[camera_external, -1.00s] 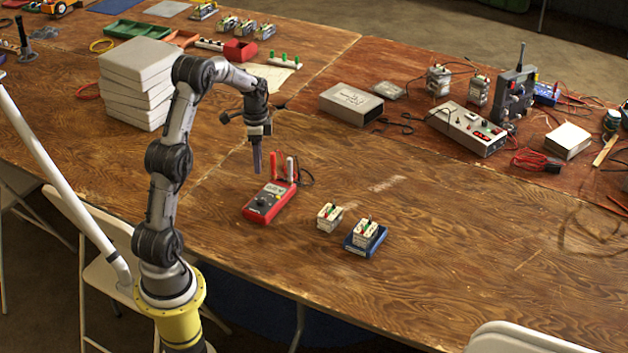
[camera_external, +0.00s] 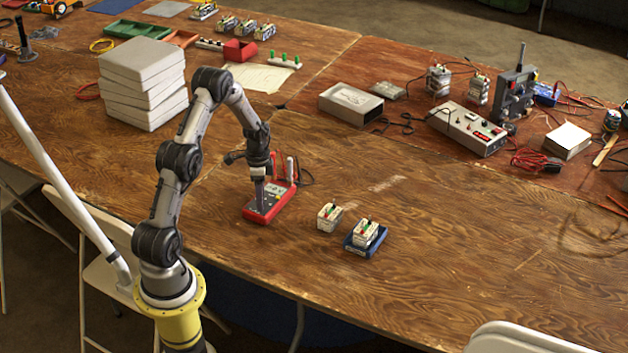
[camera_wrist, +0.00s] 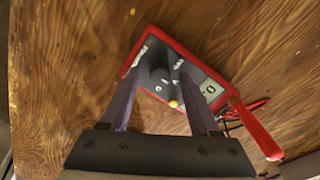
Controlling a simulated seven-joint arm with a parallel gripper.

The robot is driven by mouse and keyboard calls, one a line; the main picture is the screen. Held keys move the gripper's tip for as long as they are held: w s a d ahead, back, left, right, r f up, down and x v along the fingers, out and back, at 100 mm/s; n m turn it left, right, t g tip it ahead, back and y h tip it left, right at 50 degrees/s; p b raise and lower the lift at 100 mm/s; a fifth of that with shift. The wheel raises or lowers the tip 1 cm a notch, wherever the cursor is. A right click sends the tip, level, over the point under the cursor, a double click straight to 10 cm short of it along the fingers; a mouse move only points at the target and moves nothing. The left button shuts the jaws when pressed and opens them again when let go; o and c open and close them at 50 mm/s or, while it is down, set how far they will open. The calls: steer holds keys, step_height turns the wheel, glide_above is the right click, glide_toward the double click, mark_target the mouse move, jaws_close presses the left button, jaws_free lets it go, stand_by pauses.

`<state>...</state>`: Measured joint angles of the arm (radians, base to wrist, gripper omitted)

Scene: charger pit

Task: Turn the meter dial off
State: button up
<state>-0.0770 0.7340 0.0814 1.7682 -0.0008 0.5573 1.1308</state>
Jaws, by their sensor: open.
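The red multimeter (camera_external: 282,205) lies flat on the wooden table in the external view. It also shows in the wrist view (camera_wrist: 180,42), tilted across the picture, with a grey face, a small display (camera_wrist: 211,90) and a yellow button (camera_wrist: 174,104). The dark round dial (camera_wrist: 160,76) sits on its face. My gripper (camera_external: 260,209) points down over the dial end of the meter. In the wrist view, my gripper's two fingers (camera_wrist: 158,57) are apart, one on each side of the dial, with nothing held. I cannot tell whether the fingertips touch the meter.
Red and white probes (camera_external: 290,168) and leads lie at the meter's far end. A white block (camera_external: 330,217) and another on a blue base (camera_external: 364,252) stand to the right. White stacked boxes (camera_external: 142,85) stand at the left. The table's front centre is clear.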

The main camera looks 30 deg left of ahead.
jaws_close()
stand_by(0.3)
steer(key=shift+n, duration=0.3)
steer(key=n, duration=1.1)
stand_by(0.3)
steer(key=shift+n, duration=0.3)
jaws_free()
